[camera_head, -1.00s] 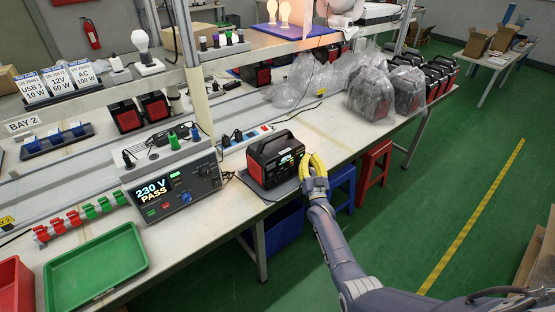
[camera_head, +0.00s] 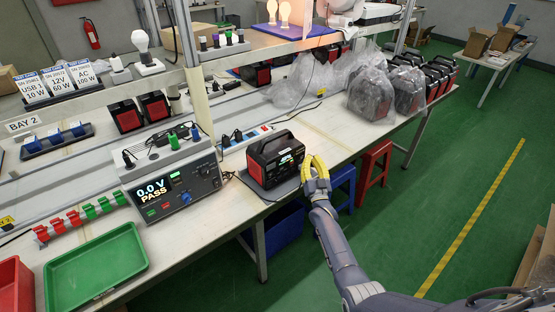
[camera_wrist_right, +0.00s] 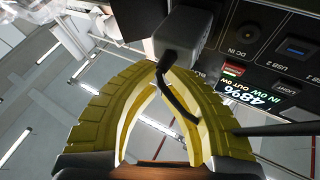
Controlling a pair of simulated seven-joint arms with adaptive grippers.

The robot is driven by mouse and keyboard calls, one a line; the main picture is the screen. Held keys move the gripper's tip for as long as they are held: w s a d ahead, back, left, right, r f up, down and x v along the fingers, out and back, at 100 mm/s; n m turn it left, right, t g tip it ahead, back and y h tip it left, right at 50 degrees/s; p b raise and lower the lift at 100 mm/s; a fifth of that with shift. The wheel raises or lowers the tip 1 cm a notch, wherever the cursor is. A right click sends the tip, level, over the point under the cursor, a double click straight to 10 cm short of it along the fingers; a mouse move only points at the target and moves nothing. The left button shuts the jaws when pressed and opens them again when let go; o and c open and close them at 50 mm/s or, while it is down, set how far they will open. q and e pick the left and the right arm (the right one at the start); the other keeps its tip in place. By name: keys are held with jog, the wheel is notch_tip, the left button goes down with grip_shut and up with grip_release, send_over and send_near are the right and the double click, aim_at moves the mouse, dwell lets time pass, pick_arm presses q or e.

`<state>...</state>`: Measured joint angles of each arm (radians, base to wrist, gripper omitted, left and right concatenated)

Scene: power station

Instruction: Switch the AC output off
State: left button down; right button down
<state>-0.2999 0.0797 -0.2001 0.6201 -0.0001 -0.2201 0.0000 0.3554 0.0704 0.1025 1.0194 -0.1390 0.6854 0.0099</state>
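The black and red power station (camera_head: 276,160) stands on a dark mat on the bench. Its front with ports and a lit screen (camera_wrist_right: 262,92) shows upside down in the right wrist view; the screen reads 48%, with in and out at 0 W. My right gripper (camera_head: 314,163), with yellow fingers, is right at the station's front. In the wrist view its fingertips (camera_wrist_right: 163,77) come together by a grey plug (camera_wrist_right: 185,35) with a black cable; I cannot tell whether they touch. The AC button is not clearly visible. My left gripper is not in view.
A tester (camera_head: 175,190) left of the station reads 0.0 V PASS. A green tray (camera_head: 97,268) and a red bin (camera_head: 14,288) are at the front left. Bagged stations (camera_head: 370,95) stand farther back. A blue stool (camera_head: 343,183) and a red stool (camera_head: 374,167) are beside the bench.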

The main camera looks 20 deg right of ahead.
jog(key=shift+s, duration=0.1)
jog(key=s+d, duration=0.2)
jog(key=s, duration=0.3)
jog(key=shift+s+d, duration=0.2)
jog(key=shift+s, duration=0.1)
dwell(0.4)
dwell(0.6)
